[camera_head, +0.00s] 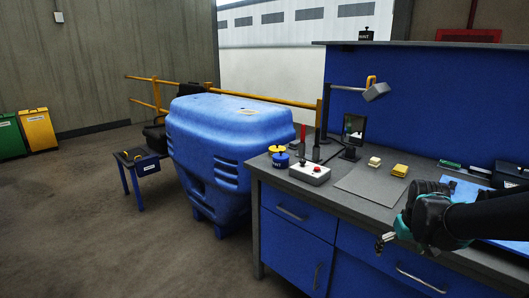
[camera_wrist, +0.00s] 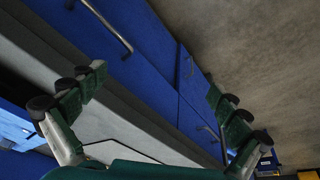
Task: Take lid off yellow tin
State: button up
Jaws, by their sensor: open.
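A small round yellow tin (camera_head: 276,149) stands near the back left corner of the workbench top, partly hidden by a blue tin (camera_head: 281,161) in front of it. It is too small to tell its lid from its body. My gripper (camera_head: 384,241) is at the bench's front edge on the right side, far from the yellow tin. In the wrist view my gripper (camera_wrist: 155,105) has its two green fingers spread wide with nothing between them. The tins are not in the wrist view.
The grey workbench (camera_head: 350,205) has blue drawers below. A control box with a red button (camera_head: 310,173) stands beside the tins. A desk lamp (camera_head: 375,90), a small dark-framed panel (camera_head: 353,130), a cream block (camera_head: 374,162) and a yellow block (camera_head: 400,170) stand farther right. A grey mat lies mid-bench, clear.

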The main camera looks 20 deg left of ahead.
aim_at(273, 148)
jog(key=i+l+u, duration=0.2)
jog(key=u, duration=0.2)
jog(key=i+l+u, duration=0.15)
jog(key=u, duration=0.25)
jog(key=k+l, duration=0.05)
jog(key=l, duration=0.05)
